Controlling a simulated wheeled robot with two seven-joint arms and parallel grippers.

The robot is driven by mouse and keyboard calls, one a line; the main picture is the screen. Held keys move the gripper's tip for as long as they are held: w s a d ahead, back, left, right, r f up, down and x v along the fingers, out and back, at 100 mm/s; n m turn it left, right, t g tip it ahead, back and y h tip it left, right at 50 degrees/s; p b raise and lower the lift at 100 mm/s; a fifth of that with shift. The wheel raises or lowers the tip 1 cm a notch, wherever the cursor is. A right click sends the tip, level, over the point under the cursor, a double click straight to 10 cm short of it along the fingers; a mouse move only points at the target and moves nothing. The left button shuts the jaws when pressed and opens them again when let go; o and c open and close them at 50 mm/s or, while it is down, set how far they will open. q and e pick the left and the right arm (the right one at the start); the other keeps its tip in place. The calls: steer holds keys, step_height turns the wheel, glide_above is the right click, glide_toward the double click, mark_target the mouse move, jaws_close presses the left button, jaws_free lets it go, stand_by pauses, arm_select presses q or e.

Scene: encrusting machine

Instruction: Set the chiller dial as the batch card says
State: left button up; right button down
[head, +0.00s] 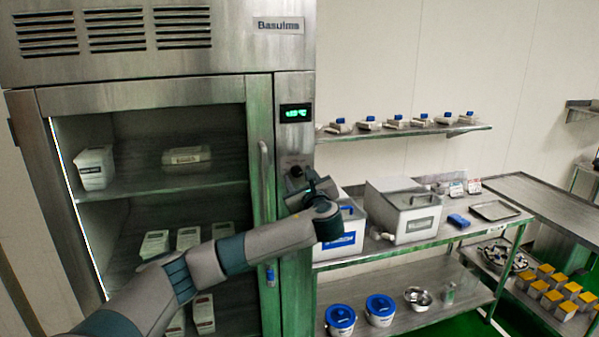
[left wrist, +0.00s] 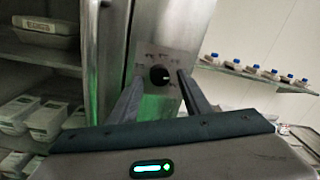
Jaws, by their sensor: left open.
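The chiller (head: 294,220) is a tall steel cabinet with a glass door at the left of the head view. Its round black dial (left wrist: 159,75) sits on a light plate with small marks in the left wrist view. A green display (head: 295,113) above shows digits too small to read surely. I cannot identify a batch card for certain.
The vertical door handle (head: 265,185) is left of the dial. A steel table (head: 462,232) with a lidded steel box (head: 402,212) stands to the right. Small cards (head: 474,186) stand at its back. A wall shelf (head: 400,132) holds several blue-capped containers.

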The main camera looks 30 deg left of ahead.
arm_select(q)
steer(key=shift+w+a, duration=0.2)
steer(key=shift+a, duration=0.1)
steer(key=c, duration=1)
steer(key=shift+c, duration=0.2)
